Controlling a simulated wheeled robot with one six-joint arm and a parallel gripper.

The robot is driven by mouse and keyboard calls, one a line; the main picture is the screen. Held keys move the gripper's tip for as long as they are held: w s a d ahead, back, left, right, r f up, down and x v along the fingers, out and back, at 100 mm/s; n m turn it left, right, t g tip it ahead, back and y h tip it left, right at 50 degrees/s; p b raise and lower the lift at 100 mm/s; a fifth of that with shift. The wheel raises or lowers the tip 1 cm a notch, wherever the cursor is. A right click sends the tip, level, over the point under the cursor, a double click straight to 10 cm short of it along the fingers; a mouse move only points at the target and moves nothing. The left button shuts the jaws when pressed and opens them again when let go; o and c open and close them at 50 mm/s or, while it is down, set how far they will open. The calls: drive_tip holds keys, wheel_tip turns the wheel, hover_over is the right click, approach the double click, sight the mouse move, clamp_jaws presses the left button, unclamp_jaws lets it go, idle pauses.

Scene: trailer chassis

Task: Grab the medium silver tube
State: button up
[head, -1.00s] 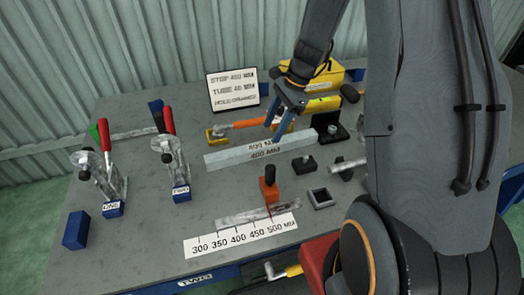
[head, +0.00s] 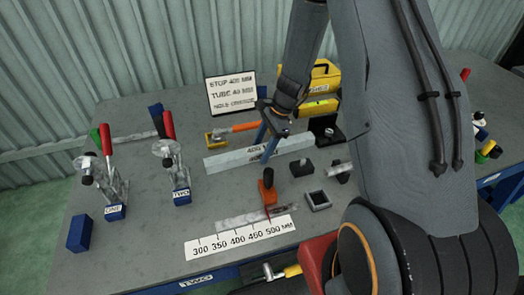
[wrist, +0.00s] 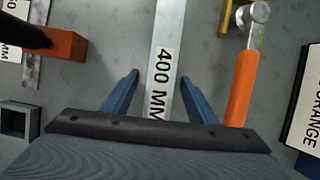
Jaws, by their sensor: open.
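A long silver square tube (head: 222,158) labelled 400 MM lies flat across the middle of the table in the head view. In the wrist view the tube (wrist: 172,22) runs away from me, up the picture, its label facing up. My gripper (head: 275,146) is open above the tube's middle, pointing down. In the wrist view its two blue fingers (wrist: 159,80) stand apart, one on each side of the tube. I cannot tell how far the fingertips are above the table. My gripper hides part of the label in the head view.
An orange-handled tool (head: 232,131) lies just behind the tube. Two red-handled clamps (head: 169,125) stand left. A yellow box (head: 325,75) stands behind.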

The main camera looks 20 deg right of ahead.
clamp_jaws()
idle(0.4)
